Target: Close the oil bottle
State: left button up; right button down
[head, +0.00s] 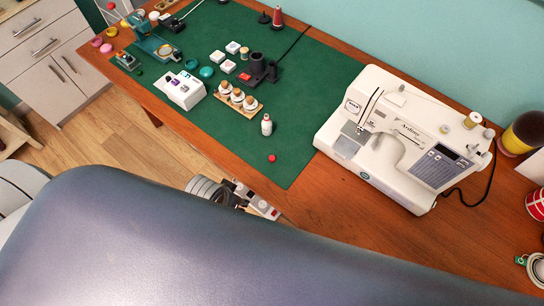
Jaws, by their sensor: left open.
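A small white bottle (266,127), which looks like the oil bottle, stands upright on the green mat near its front edge. A small round red piece (272,158), which looks like its cap, lies on the mat in front of the bottle and apart from it. My left gripper (257,202) is open, in front of the table's front edge and nearer to me than the red piece. It touches neither the piece nor the bottle, and I see nothing in it. My right gripper is not in view.
A white sewing machine (385,130) stands right of the green mat (245,155). A wooden rack with several small jars (237,97) and a white box (181,88) stand behind and left of the bottle. The mat around the red piece is clear.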

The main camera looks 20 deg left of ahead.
pick_arm(q)
jog(key=w+d+r+m+g+h, duration=0.1)
jog(key=w+d+r+m+h, duration=0.2)
jog(key=w+d+r+m, duration=0.65)
notch_tip(320, 180, up, 3)
jog(key=m+g+y, duration=0.1)
jog(key=g+y, duration=0.1)
jog(key=y, duration=0.1)
send_over(273, 159)
jog(key=shift+w+r, duration=0.1)
jog(key=shift+r, duration=0.05)
jog(key=shift+f+p, duration=0.4)
jog(key=shift+f, duration=2.45)
jog(key=shift+f, duration=0.1)
